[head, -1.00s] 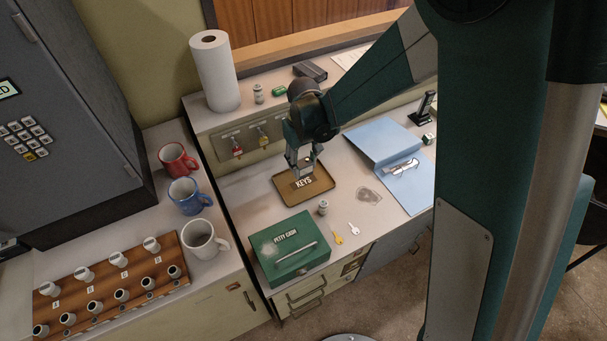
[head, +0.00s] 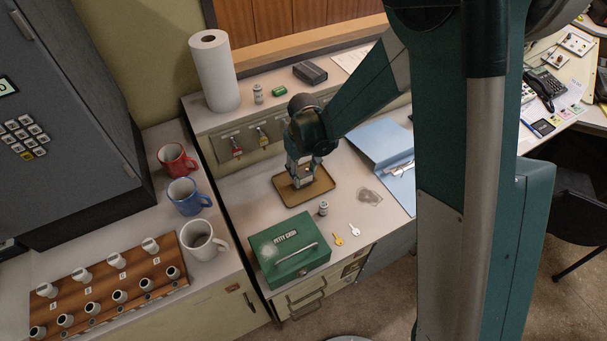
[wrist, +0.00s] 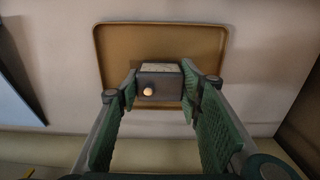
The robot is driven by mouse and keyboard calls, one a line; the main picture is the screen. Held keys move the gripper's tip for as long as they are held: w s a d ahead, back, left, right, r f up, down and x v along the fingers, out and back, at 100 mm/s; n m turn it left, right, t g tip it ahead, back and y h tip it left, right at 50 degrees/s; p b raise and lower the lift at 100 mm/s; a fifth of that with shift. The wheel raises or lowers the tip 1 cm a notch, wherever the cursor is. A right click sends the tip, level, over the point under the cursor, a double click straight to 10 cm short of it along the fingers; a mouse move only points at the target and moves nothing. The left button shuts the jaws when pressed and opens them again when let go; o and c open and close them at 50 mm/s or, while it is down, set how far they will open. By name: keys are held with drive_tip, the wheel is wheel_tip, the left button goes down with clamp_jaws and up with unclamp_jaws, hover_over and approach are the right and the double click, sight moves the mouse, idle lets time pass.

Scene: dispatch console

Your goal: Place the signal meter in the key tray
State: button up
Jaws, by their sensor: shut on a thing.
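The key tray (head: 285,192), a brown shallow tray, lies on the desk behind the green cash box. In the wrist view the tray (wrist: 104,70) fills the upper middle. My gripper (head: 301,177) points down over the tray and hides part of it. In the wrist view my gripper (wrist: 160,88) is shut on a small dark box with a pale top face and a round light knob, which I take as the signal meter (wrist: 168,80). The meter appears within the tray's outline; I cannot tell whether it touches the tray floor.
The green petty cash box (head: 290,250), a small grey cylinder (head: 323,208) and two keys (head: 346,235) lie in front of the tray. A blue folder (head: 378,145) is to its right. Hanging keys (head: 236,145) are on the panel behind. Mugs (head: 187,196) stand left.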

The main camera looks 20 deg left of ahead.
sight(304, 172)
drive_tip(key=shift+f, duration=0.2)
drive_tip(key=o, duration=1)
drive_tip(key=shift+r, duration=0.1)
wheel_tip(304, 172, up, 12)
drive_tip(key=p, duration=0.1)
drive_tip(key=shift+p, duration=0.3)
idle(0.7)
